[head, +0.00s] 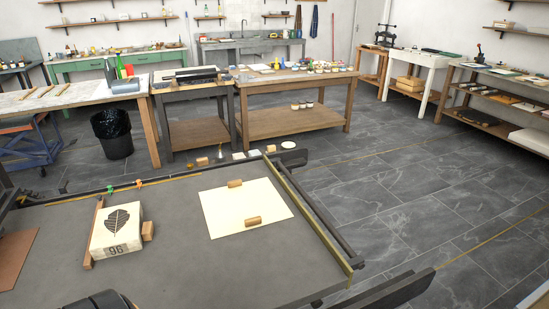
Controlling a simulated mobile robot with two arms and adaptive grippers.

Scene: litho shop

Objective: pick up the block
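A pale, thick block (116,230) with a black leaf print and the number 96 on its front lies flat on the grey press bed (170,262), at the left of the head view. A thin wooden strip (94,233) lies along its left side, and a small wooden piece (148,231) is at its right side. Neither gripper can be made out, and nothing is seen holding the block. A dark rounded shape at the bottom edge is cut off; I cannot tell what it is.
A cream sheet (240,219) lies right of the block, with two small wooden pieces (235,183) (253,221) on it. Dark rails (318,215) edge the bed. A brown sheet (14,257) lies at left. Workbenches (290,88) stand behind; the tiled floor (420,180) at right is clear.

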